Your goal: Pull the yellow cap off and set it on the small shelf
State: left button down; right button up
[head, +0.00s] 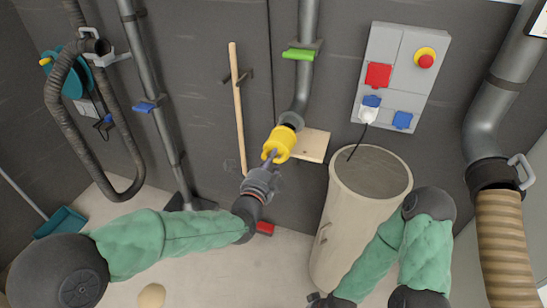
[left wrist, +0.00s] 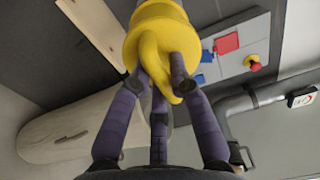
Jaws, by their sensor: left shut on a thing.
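The yellow cap (head: 281,141) is at the lower end of the bent grey pipe (head: 303,93) on the wall. I cannot tell whether it is still seated or slightly off. My left gripper (head: 270,160) is shut on the cap's handle from below. In the left wrist view the fingers (left wrist: 160,82) close around the yellow handle under the cap's round body (left wrist: 157,28). The small shelf (head: 313,146), a bare wooden board, is just right of the cap. My right gripper (head: 322,300) is low at the bottom edge, mostly cut off and hidden.
A tall pale drum (head: 338,220) stands below and right of the shelf. A wooden stick (head: 238,105) hangs on the wall to the left. A grey panel (head: 401,75) with sockets and a red button is at upper right. The shelf top looks clear.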

pick_arm(q)
jog(key=shift+s+a, duration=0.15)
jog(key=shift+s, duration=0.25)
jog(key=shift+p+v, duration=0.3)
jog(key=shift+v, duration=2.05)
jog(key=shift+r, duration=0.1)
